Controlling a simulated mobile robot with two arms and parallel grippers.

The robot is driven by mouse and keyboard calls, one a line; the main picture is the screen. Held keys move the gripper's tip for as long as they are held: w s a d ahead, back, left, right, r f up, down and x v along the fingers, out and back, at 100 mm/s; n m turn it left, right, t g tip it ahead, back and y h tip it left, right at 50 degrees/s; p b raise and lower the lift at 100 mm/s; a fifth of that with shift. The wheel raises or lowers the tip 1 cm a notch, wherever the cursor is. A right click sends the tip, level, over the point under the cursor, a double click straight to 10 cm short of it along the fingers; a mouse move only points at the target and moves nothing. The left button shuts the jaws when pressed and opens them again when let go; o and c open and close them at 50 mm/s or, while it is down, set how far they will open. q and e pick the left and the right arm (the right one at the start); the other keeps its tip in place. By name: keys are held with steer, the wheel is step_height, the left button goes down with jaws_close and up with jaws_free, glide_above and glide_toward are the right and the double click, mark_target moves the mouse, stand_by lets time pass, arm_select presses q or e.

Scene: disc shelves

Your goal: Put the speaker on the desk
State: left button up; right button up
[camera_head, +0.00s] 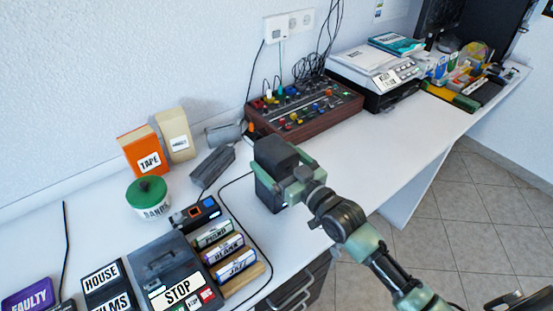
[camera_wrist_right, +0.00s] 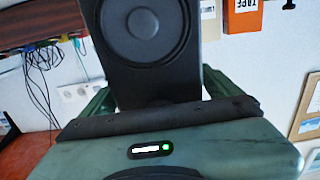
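The speaker (camera_head: 270,160) is a dark, boxy unit, upright at the middle of the white desk (camera_head: 365,150), near the front edge. I cannot tell whether its base touches the desk. My right gripper (camera_head: 291,186) reaches it from the right, with its green fingers on either side of the body. In the right wrist view the speaker (camera_wrist_right: 150,60) shows its round cone between the fingers (camera_wrist_right: 155,95), which look closed on it. The gripper hides part of the speaker in the head view. My left gripper is out of view.
A wood-sided mixer (camera_head: 310,110) with cables stands behind the speaker. A grey device (camera_head: 213,165), the orange TAPE box (camera_head: 143,150) and a green-lidded tin (camera_head: 148,195) are to the left. Labelled cases fill the front left. Free desk surface lies right of the speaker.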

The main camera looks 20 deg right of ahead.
steer(key=shift+r, duration=0.1)
steer(key=v, duration=1.2)
steer(key=shift+b, duration=0.3)
